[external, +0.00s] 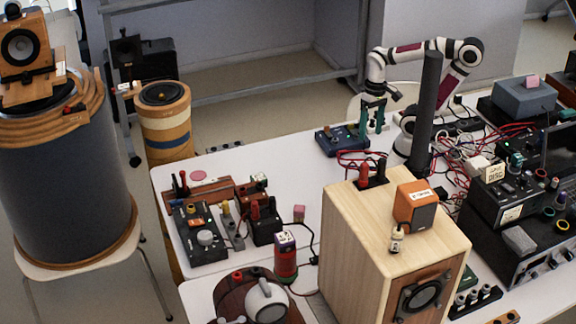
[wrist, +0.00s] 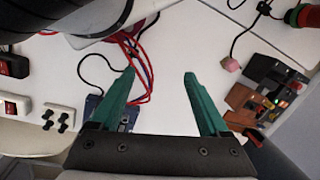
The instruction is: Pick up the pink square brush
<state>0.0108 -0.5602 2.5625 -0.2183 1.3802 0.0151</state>
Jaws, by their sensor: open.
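A small pink block (external: 299,213), which looks like the pink square brush, stands on the white table left of the wooden speaker in the external view. In the wrist view a small pink thing (wrist: 231,64), probably the same one, lies to the right of and beyond my fingertips. My gripper (external: 372,128) has green fingers and is above the far side of the table, well apart from the pink block. In the wrist view my gripper (wrist: 160,75) is open with nothing between its fingers.
A wooden speaker (external: 340,250) with an orange box (external: 416,204) on top stands in the foreground. A dark upright post (external: 425,115) is beside my arm. A blue box (external: 342,140) and red cables (external: 358,160) lie near my gripper.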

